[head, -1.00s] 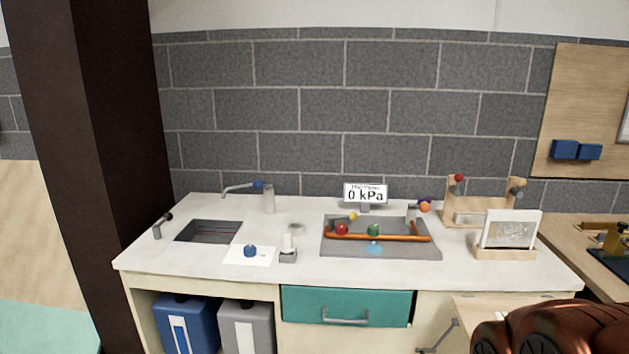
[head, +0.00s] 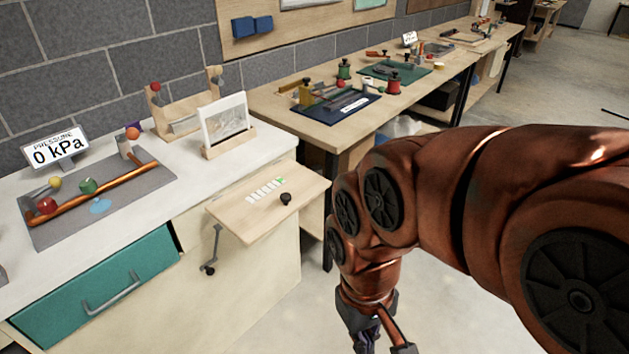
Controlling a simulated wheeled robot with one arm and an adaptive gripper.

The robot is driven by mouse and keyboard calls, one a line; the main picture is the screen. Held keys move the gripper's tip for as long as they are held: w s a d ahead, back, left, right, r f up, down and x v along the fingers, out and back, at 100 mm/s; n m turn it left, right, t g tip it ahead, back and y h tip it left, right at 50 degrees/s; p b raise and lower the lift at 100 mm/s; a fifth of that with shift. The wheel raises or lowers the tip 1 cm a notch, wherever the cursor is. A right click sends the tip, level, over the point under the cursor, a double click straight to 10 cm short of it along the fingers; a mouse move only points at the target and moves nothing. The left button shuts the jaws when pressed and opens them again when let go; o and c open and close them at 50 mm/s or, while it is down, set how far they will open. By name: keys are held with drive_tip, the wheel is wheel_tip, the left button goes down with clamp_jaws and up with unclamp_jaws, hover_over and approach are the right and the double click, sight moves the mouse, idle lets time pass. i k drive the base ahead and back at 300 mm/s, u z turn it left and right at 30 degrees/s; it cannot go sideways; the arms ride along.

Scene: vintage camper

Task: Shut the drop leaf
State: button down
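The drop leaf (head: 235,213) is a pale wooden board at the right end of the white counter's front. It stands out roughly level from the cabinet, with a black knob (head: 286,199) and a pale marked strip (head: 266,190) on top. A grey metal stay (head: 215,247) with a dark end shows below its left side, against the cabinet front. My gripper (head: 384,338) is low at the bottom edge of the head view, right of the leaf and apart from it. Its tips are partly cut off, so its opening is unclear.
A teal drawer (head: 100,292) sits left of the leaf. A wooden workbench (head: 270,106) stands behind. Open floor (head: 300,310) lies in front.

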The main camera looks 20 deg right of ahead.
sight(250, 211)
drive_tip(key=u, duration=0.5)
drive_tip(key=k, duration=0.6)
drive_tip(key=u, duration=0.7)
drive_tip(key=i, duration=1)
drive_tip(key=z, duration=0.75)
